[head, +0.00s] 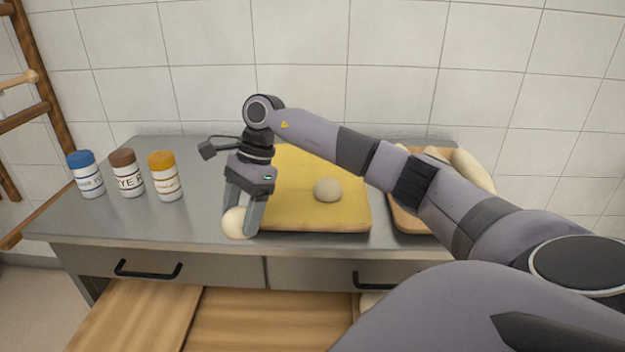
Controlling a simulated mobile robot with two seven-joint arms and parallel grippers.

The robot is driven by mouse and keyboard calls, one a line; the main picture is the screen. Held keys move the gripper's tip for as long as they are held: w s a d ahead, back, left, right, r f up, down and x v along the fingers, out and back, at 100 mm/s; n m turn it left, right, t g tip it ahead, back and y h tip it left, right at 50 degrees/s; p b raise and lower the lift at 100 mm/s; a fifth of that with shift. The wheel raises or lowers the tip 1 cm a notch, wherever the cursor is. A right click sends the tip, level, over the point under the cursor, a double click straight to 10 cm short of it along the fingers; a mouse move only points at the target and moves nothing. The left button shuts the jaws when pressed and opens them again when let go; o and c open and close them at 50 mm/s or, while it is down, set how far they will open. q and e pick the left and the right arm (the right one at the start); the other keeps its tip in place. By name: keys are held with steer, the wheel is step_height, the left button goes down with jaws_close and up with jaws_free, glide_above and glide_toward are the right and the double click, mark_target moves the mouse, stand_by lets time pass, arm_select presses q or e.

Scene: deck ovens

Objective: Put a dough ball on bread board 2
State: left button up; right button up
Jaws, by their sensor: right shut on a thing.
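My right gripper (242,212) reaches in from the right and points down, shut on a pale dough ball (234,224). The ball is just left of the yellow board's front left corner, by the counter's front edge; I cannot tell if it touches the counter. The yellow board (300,222) lies flat with another dough ball (327,189) on it, right of its middle. A brown board (408,222) lies to the right, partly hidden by my arm, with pale dough pieces (470,168) at its back. I see no number on either board. My left gripper is not in view.
Three jars, with a blue lid (88,176), a brown lid (128,174) and an orange lid (165,177), stand on the left of the steel counter (130,218). A tiled wall is behind. Below are drawers with black handles (148,272) and wooden surfaces (250,320).

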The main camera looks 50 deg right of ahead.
steer(key=w+d+r+m+t+h+b, duration=0.1)
steer(key=w+d+r+m+t+h, duration=0.1)
steer(key=d+r+m, duration=0.4)
step_height(320, 180, up, 3)
steer(key=w+m+t, duration=0.1)
steer(key=m, duration=0.4)
steer(key=shift+d+f+m+t+h, duration=0.2)
steer(key=shift+d+m+t+h, duration=0.1)
steer(key=shift+d+m, duration=0.1)
steer(key=d+r+m+h, duration=0.1)
steer(key=d+r+m, duration=0.1)
steer(key=m, duration=0.1)
steer(key=d+r+m+h+b, duration=0.1)
steer(key=d+r+m, duration=0.1)
steer(key=r+m, duration=0.1)
steer(key=d+r+m+h+b, duration=0.1)
steer(key=d+r+m, duration=0.1)
steer(key=m, duration=0.2)
steer(key=shift+s+d+r+h, duration=0.1)
steer(key=shift+s+r+h, duration=0.05)
steer(key=shift+r+h, duration=0.25)
steer(key=m+b, duration=0.1)
steer(key=b, duration=0.1)
glide_toward(283, 200)
steer(key=shift+w+d, duration=0.35)
steer(key=shift+w, duration=0.45)
steer(key=shift+f, duration=0.45)
step_height(283, 200, down, 4)
